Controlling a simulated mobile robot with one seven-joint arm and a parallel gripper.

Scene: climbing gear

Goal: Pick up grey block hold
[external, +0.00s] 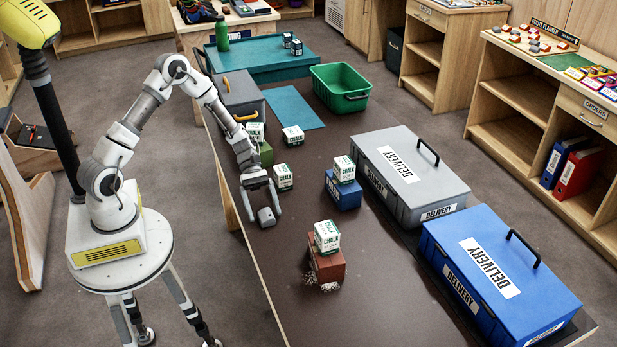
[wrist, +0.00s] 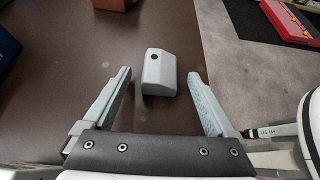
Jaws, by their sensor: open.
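The grey block hold (external: 266,216) lies on the brown table near its left edge. It is a small grey block with a sloped face and a dark bolt hole, clear in the wrist view (wrist: 159,73). My gripper (external: 262,203) is open and low over the table. In the wrist view my gripper (wrist: 162,82) has its two fingers apart, with the hold between and slightly beyond their tips. I see no finger touching the hold.
Chalk boxes stand nearby, one (external: 283,177) just beyond my gripper and one on a red-brown block (external: 327,265). A blue block (external: 343,192) is to the right. Grey (external: 450,197) and blue (external: 480,320) delivery boxes line the right side. The table around the hold is clear.

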